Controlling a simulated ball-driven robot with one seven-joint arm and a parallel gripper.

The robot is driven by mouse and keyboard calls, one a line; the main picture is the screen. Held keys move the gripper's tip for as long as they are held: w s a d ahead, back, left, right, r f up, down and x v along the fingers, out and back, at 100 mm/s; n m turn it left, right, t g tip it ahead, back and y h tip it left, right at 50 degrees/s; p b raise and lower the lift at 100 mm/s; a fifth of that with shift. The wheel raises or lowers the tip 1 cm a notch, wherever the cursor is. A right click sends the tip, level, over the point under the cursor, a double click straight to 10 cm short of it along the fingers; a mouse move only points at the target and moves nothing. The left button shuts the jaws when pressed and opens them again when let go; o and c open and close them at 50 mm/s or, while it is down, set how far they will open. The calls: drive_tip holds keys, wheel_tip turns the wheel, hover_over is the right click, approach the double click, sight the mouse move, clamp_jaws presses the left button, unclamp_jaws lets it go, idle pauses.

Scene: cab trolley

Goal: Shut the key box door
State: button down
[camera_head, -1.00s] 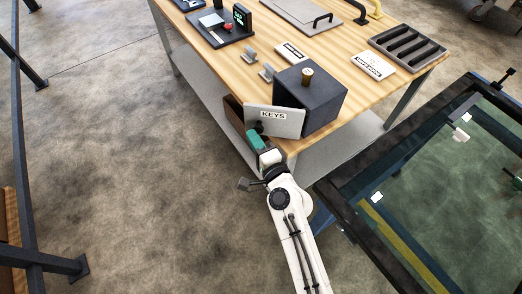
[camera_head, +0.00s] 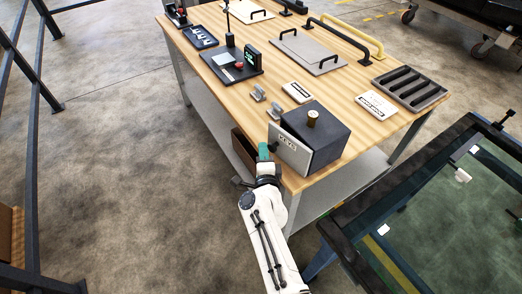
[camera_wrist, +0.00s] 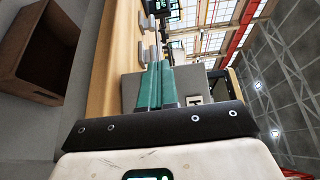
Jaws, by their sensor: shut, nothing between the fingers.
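The key box (camera_head: 328,145) is a dark box with a brass knob on top, at the near corner of the wooden table. Its grey door (camera_head: 297,153), labelled KEYS, lies close along the box's front; its left edge seems to stand slightly out, and I cannot tell whether it is fully shut. My gripper (camera_head: 264,151), with green fingers, is at the door's left end, near a small dark knob. Its fingers (camera_wrist: 155,85) are together and empty. I cannot tell whether they touch the door.
A brown open bin (camera_wrist: 38,55) sits below the table edge, left of my gripper. Two small grey brackets (camera_head: 267,102), label plates (camera_head: 298,92) and a slotted tray (camera_head: 410,87) stand on the table (camera_head: 225,88). A glass-topped frame (camera_head: 440,205) is at the right.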

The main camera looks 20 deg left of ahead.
drive_tip(key=shift+w+d+f+m+h+b, duration=0.15)
drive_tip(key=shift+w+b, duration=0.25)
drive_tip(key=shift+w, duration=0.25)
drive_tip(key=shift+w+d+m+h+b, duration=0.15)
drive_tip(key=shift+w+b, duration=0.2)
drive_tip(key=shift+w, duration=0.25)
drive_tip(key=shift+a, duration=0.1)
